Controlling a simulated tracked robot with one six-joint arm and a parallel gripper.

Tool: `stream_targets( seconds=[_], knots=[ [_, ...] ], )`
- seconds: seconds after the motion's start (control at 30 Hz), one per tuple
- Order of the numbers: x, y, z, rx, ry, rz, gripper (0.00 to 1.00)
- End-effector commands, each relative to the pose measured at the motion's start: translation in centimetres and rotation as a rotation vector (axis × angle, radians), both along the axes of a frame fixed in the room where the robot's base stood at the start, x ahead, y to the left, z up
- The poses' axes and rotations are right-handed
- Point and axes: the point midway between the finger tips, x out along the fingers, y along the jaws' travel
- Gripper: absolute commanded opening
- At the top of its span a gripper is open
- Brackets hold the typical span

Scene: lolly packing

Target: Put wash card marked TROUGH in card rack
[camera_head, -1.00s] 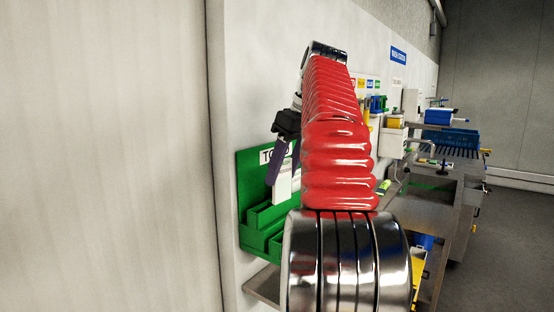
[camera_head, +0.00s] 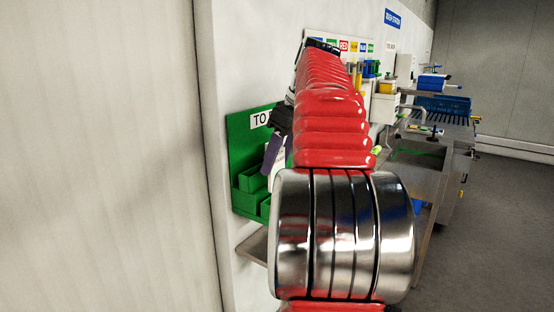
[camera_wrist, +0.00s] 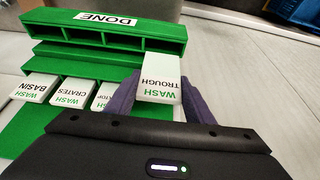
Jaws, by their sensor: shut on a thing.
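The white and green wash card marked TROUGH (camera_wrist: 159,78) is in the wrist view, its lettering upside down. My gripper (camera_wrist: 160,97), with purple fingers, is shut on this card. The card's far end overlaps the right end of the green card rack (camera_wrist: 112,45), whose DONE label (camera_wrist: 105,19) also reads upside down. The rack's several visible compartments look empty. I cannot tell whether the card touches the rack. In the head view, a purple finger (camera_head: 273,152) shows in front of the green board (camera_head: 240,150); my arm hides much of it.
Cards marked WASH BASIN (camera_wrist: 35,87), WASH CRATES (camera_wrist: 73,92) and a partly hidden one ending in TOP (camera_wrist: 105,97) sit in a row left of the held card. In the head view, a steel bench with a blue crate (camera_head: 444,103) stands at right.

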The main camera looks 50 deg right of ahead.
Motion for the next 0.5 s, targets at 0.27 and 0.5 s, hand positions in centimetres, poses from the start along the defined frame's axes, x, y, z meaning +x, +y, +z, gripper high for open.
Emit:
stream_targets(
  seconds=[0.27,0.5],
  knots=[
    [0.0,0.0,-0.8,0.000,0.000,0.000,0.26],
    [0.0,0.0,-1.8,0.001,0.000,-0.001,0.26]
  ],
)
